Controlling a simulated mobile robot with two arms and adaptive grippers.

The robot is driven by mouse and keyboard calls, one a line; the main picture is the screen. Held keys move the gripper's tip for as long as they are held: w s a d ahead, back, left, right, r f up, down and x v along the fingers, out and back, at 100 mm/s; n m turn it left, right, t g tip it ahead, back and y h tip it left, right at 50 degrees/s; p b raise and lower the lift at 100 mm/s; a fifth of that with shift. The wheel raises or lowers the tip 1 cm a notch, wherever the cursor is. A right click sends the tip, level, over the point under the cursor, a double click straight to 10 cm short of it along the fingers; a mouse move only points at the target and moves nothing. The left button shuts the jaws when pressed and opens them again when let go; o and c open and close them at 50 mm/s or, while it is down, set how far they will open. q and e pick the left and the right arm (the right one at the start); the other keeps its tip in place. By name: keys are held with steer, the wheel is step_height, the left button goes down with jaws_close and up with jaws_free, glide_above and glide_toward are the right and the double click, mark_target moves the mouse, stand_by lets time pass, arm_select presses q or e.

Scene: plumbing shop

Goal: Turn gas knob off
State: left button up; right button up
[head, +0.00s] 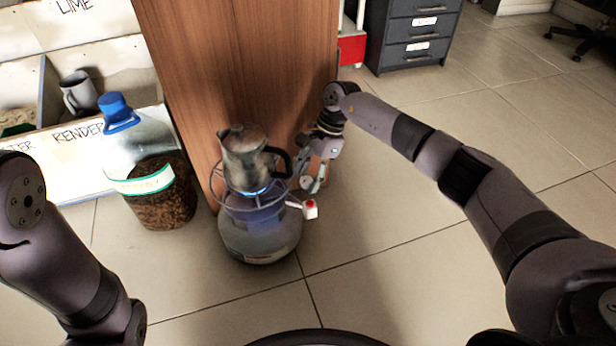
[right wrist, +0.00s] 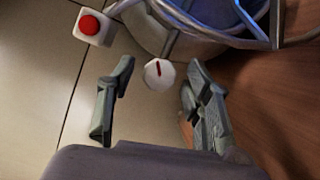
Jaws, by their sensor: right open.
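A gas canister with a burner (head: 260,238) stands on the floor, and a metal moka pot (head: 243,158) sits on its ring. A blue glow shows under the pot. In the right wrist view the white round gas knob (right wrist: 152,76) with a red line shows beyond and between the fingertips of my right gripper (head: 313,182). The fingers are open on either side, and I see no contact. A white block with a red button (right wrist: 89,26) is beside the knob; it also shows in the head view (head: 310,209). My left arm is at the left edge, its gripper out of view.
A large blue-capped jar (head: 155,180) stands left of the canister. A brown wooden panel (head: 230,60) rises close behind the pot and gripper. Dark drawers (head: 415,35) stand at the back. The tiled floor (head: 390,270) in front and right is clear.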

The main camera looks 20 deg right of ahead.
steer(key=shift+c, duration=0.4)
jaws_close()
steer(key=shift+r, duration=0.1)
